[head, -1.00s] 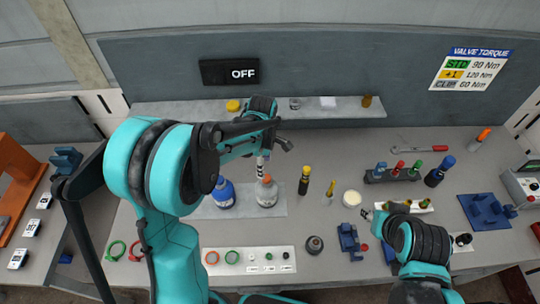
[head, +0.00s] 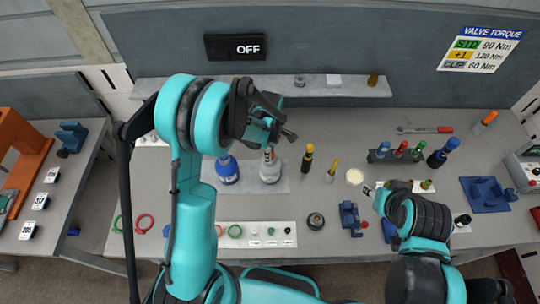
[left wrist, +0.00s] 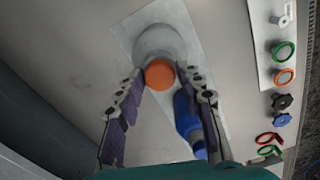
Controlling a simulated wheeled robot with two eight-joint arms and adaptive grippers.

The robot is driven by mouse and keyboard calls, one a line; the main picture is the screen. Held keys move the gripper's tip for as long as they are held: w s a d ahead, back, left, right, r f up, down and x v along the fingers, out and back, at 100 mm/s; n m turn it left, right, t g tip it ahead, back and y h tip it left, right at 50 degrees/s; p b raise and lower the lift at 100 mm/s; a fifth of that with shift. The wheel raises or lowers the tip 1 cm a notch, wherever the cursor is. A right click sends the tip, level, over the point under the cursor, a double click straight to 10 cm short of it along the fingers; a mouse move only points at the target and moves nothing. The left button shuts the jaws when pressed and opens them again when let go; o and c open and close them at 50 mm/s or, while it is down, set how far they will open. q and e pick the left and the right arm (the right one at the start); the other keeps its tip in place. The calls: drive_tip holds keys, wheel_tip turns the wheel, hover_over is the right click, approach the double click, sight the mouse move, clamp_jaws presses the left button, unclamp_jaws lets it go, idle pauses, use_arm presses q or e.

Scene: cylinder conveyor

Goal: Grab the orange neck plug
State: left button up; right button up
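The orange neck plug (left wrist: 159,75) sits on top of a grey-white bottle (left wrist: 160,42) in the left wrist view. My left gripper (left wrist: 158,70) is open, with its two fingers spread on either side of the plug and gaps visible. In the head view the same bottle (head: 270,171) stands on a light mat, and my left gripper (head: 268,147) is directly over its neck, mostly hiding the plug. My right gripper (head: 368,190) is far to the right, by a small tray; whether it is open or shut is unclear.
A blue bottle (head: 228,172) stands close to the left of the grey one. A black bottle with a yellow top (head: 307,158) is at the right. A white board (head: 257,235) with rings and knobs lies in front. A shelf (head: 345,88) runs behind.

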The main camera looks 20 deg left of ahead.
use_arm(q)
drive_tip(key=shift+c, duration=1.1)
